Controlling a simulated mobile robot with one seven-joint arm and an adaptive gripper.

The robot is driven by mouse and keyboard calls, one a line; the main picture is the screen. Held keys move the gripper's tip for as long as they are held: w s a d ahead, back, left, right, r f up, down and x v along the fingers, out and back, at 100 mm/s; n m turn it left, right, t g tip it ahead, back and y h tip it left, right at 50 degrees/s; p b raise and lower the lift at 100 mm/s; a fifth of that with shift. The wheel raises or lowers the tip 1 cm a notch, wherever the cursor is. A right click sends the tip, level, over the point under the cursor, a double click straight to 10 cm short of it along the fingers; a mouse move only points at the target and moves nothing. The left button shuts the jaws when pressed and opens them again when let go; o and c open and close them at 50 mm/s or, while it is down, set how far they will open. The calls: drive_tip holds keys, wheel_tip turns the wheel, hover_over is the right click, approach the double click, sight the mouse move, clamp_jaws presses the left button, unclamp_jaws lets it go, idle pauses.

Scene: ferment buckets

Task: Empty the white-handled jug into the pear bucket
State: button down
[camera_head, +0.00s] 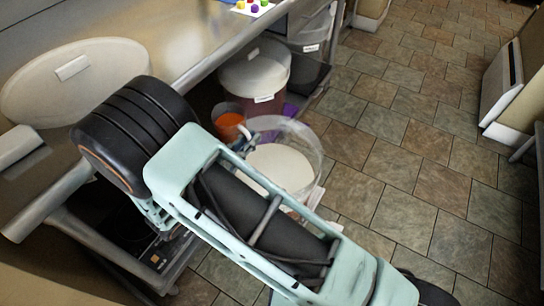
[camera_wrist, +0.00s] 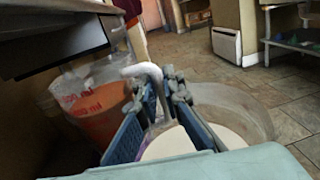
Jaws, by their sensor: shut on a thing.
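The jug (camera_head: 228,121) is clear with orange liquid in it. In the wrist view the jug (camera_wrist: 92,108) shows red markings at the left. Its white handle (camera_wrist: 143,71) stands between the blue fingers of my gripper (camera_wrist: 168,100), which is shut on it. The jug looks about upright, though its base is hidden. In the head view my gripper (camera_head: 243,134) is partly covered by my arm. An open clear bucket (camera_head: 307,140) with a pale surface inside stands just right of the jug; it also shows in the wrist view (camera_wrist: 255,112). No readable label shows on it.
A lidded bucket (camera_head: 255,72) with dark red contents stands behind the jug, beside the metal counter (camera_head: 185,42). A grey labelled bin (camera_head: 308,38) is farther back. A large white lid (camera_head: 75,78) is at left. The tiled floor (camera_head: 400,140) at right is clear.

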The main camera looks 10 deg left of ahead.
drive_tip(key=shift+s+a+f+b, duration=0.6)
drive_tip(key=shift+s+a+f, duration=0.15)
drive_tip(key=shift+f, duration=0.2)
drive_tip(key=shift+s+a+f+b, duration=0.6)
drive_tip(key=shift+s+f, duration=0.1)
drive_tip(key=shift+f, duration=0.25)
drive_tip(key=shift+d+r, duration=0.1)
drive_tip(key=d+f+m+g+y+p, duration=0.1)
drive_tip(key=w+d+f+m+g+y, duration=0.1)
drive_tip(key=g, duration=0.1)
drive_tip(key=d+f+m+g+y+p, duration=0.1)
drive_tip(key=d+m, duration=0.1)
drive_tip(key=shift+w+f+p, duration=0.3)
drive_tip(key=shift+w+f, duration=0.05)
drive_tip(key=shift+w, duration=0.05)
drive_tip(key=shift+f+m+g+y, duration=0.4)
drive_tip(key=shift+f+g+y, duration=0.15)
drive_tip(key=shift+y, duration=0.25)
drive_tip(key=shift+r, duration=0.1)
drive_tip(key=shift+a+r+m+g+y+p, duration=0.1)
drive_tip(key=shift+r+m+g+y+p, duration=0.2)
drive_tip(key=shift+y+p, duration=0.35)
idle(0.4)
drive_tip(key=shift+a+f+m+g+y+b, duration=0.1)
drive_tip(key=shift+f+m+g+y+b, duration=0.3)
drive_tip(key=shift+f+y, duration=0.25)
idle(1.1)
